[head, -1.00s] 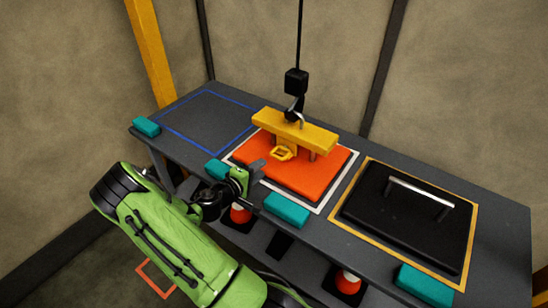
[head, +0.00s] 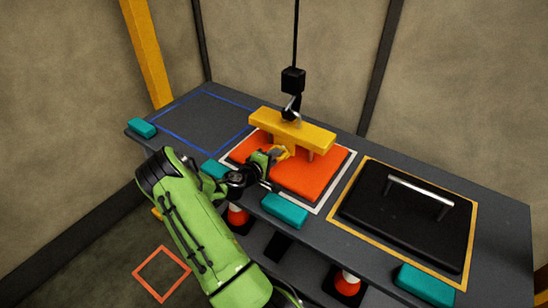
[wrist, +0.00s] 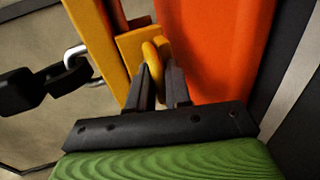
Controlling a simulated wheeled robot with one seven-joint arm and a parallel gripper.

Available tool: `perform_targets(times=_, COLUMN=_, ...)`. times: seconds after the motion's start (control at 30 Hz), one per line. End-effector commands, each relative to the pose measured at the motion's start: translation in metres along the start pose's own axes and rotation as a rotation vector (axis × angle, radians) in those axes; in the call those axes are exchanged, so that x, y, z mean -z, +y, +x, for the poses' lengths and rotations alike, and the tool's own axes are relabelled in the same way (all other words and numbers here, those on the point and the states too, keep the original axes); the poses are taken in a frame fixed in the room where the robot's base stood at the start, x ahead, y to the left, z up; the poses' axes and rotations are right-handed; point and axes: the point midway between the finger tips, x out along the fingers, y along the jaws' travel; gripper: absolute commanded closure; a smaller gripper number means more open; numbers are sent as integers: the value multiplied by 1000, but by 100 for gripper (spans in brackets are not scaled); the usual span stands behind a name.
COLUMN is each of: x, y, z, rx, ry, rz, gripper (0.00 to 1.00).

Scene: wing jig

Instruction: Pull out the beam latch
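The beam latch is a yellow ring-shaped pull (wrist: 154,57) on the yellow lifting beam (wrist: 93,45). In the head view, the beam (head: 305,133) lies over the orange block, and my gripper covers most of the latch (head: 284,153). My gripper (wrist: 158,72) reaches the latch from the front. In the wrist view, its two black fingers stand close together on either side of the ring, with only a narrow gap between them, and appear closed on it. In the head view, the gripper (head: 275,155) is just below the beam's front side.
A black hook and block (head: 292,84) hang on a cable above the beam. The orange block (head: 308,178) rests in a white outline. A black lid with a metal handle (head: 405,215) sits at right. Teal blocks (head: 285,211) line the table's front edge. The blue-outlined area (head: 207,120) is empty.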

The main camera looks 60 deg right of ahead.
Motion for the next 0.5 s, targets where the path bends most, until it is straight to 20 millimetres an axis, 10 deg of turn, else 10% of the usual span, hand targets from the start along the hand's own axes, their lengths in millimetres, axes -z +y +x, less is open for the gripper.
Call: perform_targets(times=0.5, x=2, y=-11, z=-33, rx=4, ry=4, rz=-4, gripper=100)
